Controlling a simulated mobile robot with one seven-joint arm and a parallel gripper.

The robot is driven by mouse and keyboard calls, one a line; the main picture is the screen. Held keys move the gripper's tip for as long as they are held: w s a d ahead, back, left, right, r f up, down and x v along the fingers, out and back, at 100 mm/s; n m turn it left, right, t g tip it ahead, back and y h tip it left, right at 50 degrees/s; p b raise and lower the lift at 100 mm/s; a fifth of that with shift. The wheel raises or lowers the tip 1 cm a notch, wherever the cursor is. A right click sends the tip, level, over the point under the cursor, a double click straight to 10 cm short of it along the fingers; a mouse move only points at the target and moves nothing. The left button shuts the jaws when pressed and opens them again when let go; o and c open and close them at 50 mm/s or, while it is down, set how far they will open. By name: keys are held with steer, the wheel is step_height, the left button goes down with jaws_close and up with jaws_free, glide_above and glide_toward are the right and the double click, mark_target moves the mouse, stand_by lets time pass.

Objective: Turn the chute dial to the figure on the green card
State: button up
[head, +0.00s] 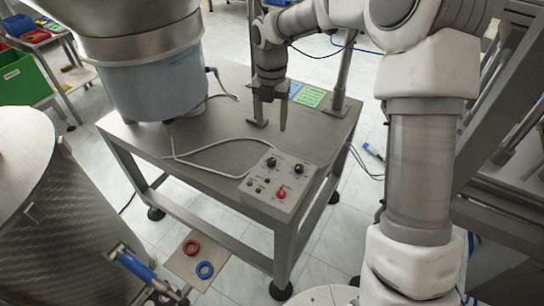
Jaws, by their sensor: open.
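A grey control box (255,195) sits at the front right of the metal table. It carries two black dials, a left one (271,162) and a right one (298,169), a red knob (281,193) and small buttons or lamps. I cannot read labels or dial positions, nor tell which is the chute dial. The green card (310,97) lies at the back right of the table; its figure is too small to read. My gripper (270,126) points down, open and empty, above the table behind the control box and left of the green card.
A blue card (294,89) lies beside the green one. A large feeder bowl (150,80) stands on the table's left. A white cable (205,148) loops across the tabletop (215,185). A metal drum (50,210) stands at left.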

mark_target(271, 160)
step_height(271, 160, down, 14)
steer(key=shift+f+b, duration=0.1)
steer(key=shift+b, duration=1.05)
jaws_close()
